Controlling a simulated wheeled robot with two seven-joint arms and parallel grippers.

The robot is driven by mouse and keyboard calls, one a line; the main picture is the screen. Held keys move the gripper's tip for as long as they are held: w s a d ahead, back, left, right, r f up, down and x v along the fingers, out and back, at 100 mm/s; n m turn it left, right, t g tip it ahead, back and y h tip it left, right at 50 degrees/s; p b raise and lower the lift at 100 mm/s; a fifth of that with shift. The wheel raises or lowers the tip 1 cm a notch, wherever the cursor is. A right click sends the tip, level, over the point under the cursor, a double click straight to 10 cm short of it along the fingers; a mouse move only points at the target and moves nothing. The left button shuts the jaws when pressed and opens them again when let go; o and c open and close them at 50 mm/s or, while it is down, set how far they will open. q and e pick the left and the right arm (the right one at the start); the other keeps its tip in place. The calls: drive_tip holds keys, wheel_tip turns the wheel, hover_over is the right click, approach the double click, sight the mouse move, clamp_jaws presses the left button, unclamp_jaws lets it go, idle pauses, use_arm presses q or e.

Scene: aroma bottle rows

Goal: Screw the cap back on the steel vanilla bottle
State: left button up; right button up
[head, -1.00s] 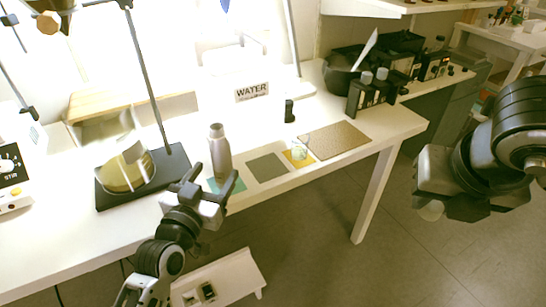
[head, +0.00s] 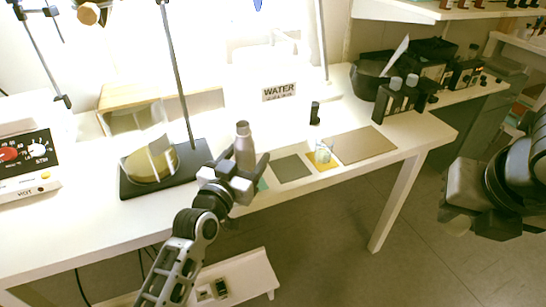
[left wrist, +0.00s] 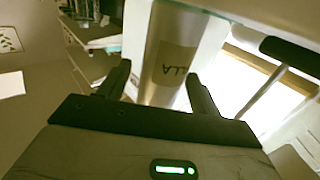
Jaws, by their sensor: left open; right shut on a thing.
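The steel vanilla bottle (head: 244,143) stands upright at the table's front edge with its narrow neck bare. My left gripper (head: 250,170) is open in front of it and hides its lower part. In the left wrist view, the bottle (left wrist: 168,62) shows between the two spread fingers (left wrist: 158,85), its label ending in "LLA". A gap shows on each side, so the fingers are apart from it. My right gripper (head: 459,222) is off to the right, beyond the table. It is shut on a small pale piece that looks like the cap, mostly hidden and dim.
A hotplate (head: 25,165) and a stand with a flask (head: 150,165) are left of the bottle. To its right are a grey mat (head: 291,168), a yellow mat (head: 322,166) with a small glass item, and a brown board (head: 362,145). A WATER container (head: 278,92) stands behind.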

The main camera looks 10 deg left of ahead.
use_arm(q)
drive_tip(key=c, duration=1.2)
drive_tip(key=shift+o, duration=0.2)
drive_tip(key=shift+r, duration=0.2)
use_arm(e)
drive_tip(key=shift+r, duration=0.15)
